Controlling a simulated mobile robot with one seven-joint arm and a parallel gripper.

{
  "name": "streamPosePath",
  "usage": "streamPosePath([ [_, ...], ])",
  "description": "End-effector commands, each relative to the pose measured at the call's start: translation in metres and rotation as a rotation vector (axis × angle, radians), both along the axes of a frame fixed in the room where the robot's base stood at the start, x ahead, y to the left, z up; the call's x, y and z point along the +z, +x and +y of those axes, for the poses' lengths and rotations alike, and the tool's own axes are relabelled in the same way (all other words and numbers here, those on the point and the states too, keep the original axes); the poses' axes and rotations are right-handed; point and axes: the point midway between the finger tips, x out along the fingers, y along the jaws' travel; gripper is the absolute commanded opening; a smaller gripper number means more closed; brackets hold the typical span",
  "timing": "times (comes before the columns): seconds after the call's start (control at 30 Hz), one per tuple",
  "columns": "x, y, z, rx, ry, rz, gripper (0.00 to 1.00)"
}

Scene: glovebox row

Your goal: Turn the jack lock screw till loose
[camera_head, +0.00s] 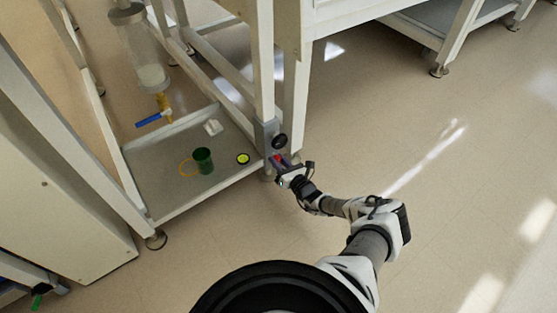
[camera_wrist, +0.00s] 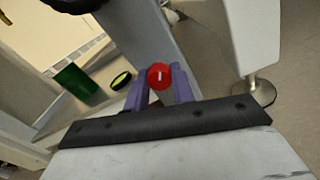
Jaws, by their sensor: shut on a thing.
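The jack lock screw is a round red knob with a white mark on its face (camera_wrist: 159,76). It sits on the grey jack block of a bench leg, and in the head view the red knob shows small at my gripper's tip (camera_head: 277,158). My gripper (camera_wrist: 159,88) has its two purple fingers on either side of the red knob, shut on it. In the head view my gripper (camera_head: 281,163) reaches the leg from the right. A black round knob (camera_head: 280,141) sits just above on the same jack. The screw's shaft is hidden.
A grey lower tray shelf (camera_head: 150,199) left of the leg holds a green cup (camera_head: 203,160), a yellow-rimmed round disc (camera_head: 243,158) and a white piece (camera_head: 213,127). A glass vessel (camera_head: 146,62) with a blue-handled valve (camera_head: 149,120) hangs above. The floor to the right is clear.

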Motion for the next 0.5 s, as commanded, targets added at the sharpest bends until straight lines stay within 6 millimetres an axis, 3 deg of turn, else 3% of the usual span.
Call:
streamPosePath([
  [0.5, 0.0013, 0.0004, -0.0007, 0.0, -0.347, -0.254, 0.02],
])
